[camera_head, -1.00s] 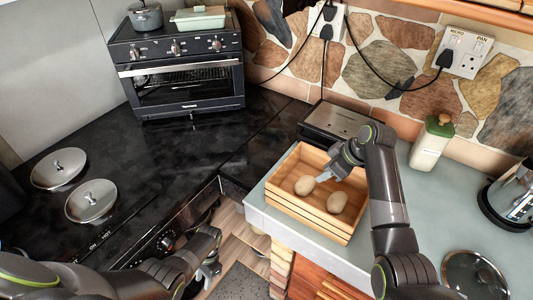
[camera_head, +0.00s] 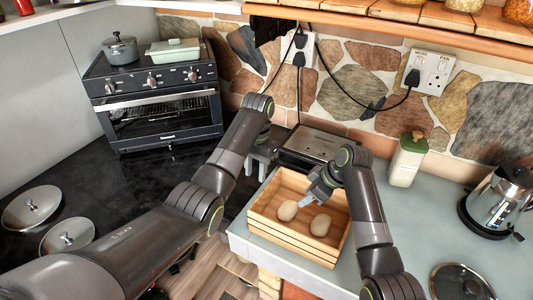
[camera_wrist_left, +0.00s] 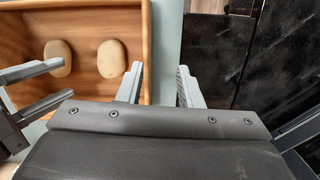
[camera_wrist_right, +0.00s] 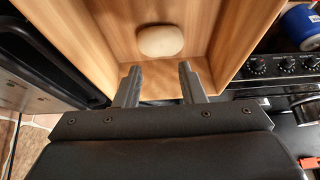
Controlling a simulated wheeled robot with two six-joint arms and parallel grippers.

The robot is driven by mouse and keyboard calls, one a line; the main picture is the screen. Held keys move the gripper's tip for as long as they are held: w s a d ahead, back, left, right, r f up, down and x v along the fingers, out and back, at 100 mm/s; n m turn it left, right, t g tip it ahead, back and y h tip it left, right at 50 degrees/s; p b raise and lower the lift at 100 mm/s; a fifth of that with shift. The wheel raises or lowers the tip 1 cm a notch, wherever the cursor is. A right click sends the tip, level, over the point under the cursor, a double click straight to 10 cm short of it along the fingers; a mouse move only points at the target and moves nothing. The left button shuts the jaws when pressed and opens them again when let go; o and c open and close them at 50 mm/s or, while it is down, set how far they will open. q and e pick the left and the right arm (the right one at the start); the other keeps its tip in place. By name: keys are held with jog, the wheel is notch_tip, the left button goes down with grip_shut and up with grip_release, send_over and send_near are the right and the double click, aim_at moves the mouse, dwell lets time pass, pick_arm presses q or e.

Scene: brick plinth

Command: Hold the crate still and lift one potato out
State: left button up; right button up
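The wooden crate (camera_head: 293,240) stands on the grey counter, and two pale potatoes (camera_head: 288,211) (camera_head: 320,225) lie inside it. My left gripper (camera_head: 263,164) is open at the crate's far-left side. My right gripper (camera_head: 318,190) is open over the crate, close to the potatoes. In the right wrist view one potato (camera_wrist_right: 160,40) lies ahead of its empty fingers (camera_wrist_right: 158,75).
A flat black-and-steel appliance (camera_head: 312,143) stands right behind the crate. A green-lidded bottle (camera_head: 407,162) and a kettle (camera_head: 497,200) stand to the right. A toaster oven (camera_head: 160,110) and two lids (camera_head: 68,235) are on the left. The counter right of the crate is mostly clear.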

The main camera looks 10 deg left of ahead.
pick_arm(q)
notch_tip(320, 180, up, 5)
jog(key=t, duration=0.1)
send_over(266, 195)
jog(key=w, duration=0.1)
jog(key=shift+n, duration=0.4)
notch_tip(266, 195, down, 17)
jog(key=shift+f, duration=0.2)
jog(key=shift+c, duration=0.4)
grip_shut()
